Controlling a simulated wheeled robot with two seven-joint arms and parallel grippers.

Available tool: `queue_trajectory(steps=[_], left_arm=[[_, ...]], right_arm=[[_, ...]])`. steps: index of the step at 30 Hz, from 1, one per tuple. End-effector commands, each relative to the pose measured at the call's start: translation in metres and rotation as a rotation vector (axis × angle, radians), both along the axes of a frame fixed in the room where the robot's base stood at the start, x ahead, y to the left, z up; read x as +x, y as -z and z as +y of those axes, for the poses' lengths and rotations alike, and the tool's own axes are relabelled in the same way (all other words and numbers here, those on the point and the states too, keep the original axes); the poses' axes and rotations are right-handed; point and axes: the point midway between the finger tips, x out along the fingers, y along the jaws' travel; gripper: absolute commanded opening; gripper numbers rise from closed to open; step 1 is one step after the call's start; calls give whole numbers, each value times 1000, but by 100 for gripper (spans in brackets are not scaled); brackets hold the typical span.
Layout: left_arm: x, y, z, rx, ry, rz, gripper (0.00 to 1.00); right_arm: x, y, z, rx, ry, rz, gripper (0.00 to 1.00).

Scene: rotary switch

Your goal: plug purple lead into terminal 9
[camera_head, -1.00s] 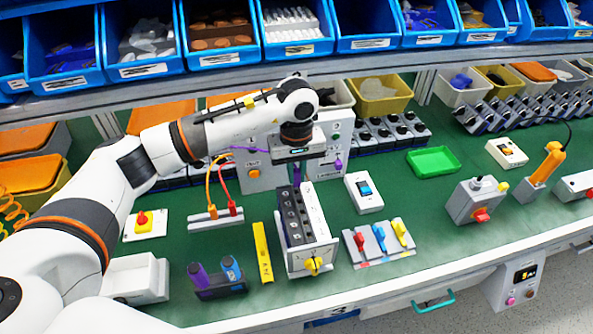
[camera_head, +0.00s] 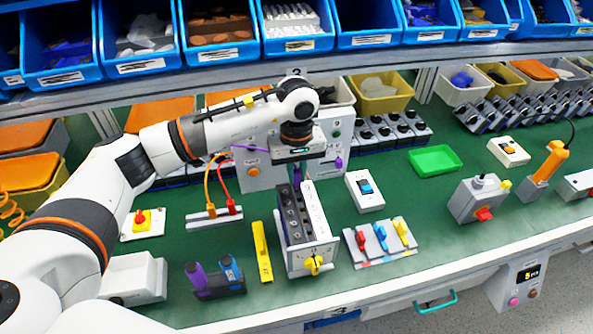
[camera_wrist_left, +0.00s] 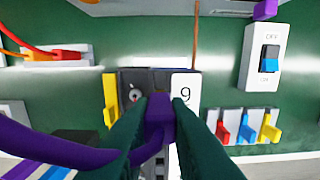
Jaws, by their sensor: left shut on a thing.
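My left gripper (camera_wrist_left: 160,128) is shut on the purple lead's plug (camera_wrist_left: 158,108), which sits between its dark fingers. The purple lead (camera_wrist_left: 75,150) curves away to the lower left in the wrist view; part of it shows left of the wrist in the head view (camera_head: 248,149). The gripper (camera_head: 297,180) is over the far part of the terminal block (camera_head: 300,258). In the wrist view the plug is beside the white label marked 9 (camera_wrist_left: 185,95), with a round terminal (camera_wrist_left: 135,95) to its left. The plug's tip and the hole under it are hidden, so I cannot tell whether they touch.
A yellow strip (camera_head: 262,250) and a tool holder (camera_head: 218,287) stand left of the block. Coloured levers (camera_head: 381,238) and a rocker switch (camera_head: 364,190) are to its right. A grey box (camera_head: 255,175) stands behind. Red and orange leads (camera_head: 222,180) are at the left.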

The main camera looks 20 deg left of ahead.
Motion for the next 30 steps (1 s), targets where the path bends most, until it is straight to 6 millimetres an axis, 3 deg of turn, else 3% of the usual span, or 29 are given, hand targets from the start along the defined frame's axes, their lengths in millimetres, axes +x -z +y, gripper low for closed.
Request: queue_trajectory(steps=[16, 17, 21, 30], left_arm=[[0, 17, 0, 0, -1, 0, 0], [0, 16, 0, -1, -1, -1, 19], [0, 16, 0, 0, -1, 0, 41], [0, 14, 0, 0, 0, 0, 41]], right_arm=[[0, 17, 0, 0, 0, 0, 50], [0, 16, 0, 0, 0, 0, 50], [0, 15, 0, 1, 0, 0, 50], [0, 15, 1, 1, 0, 0, 50]])
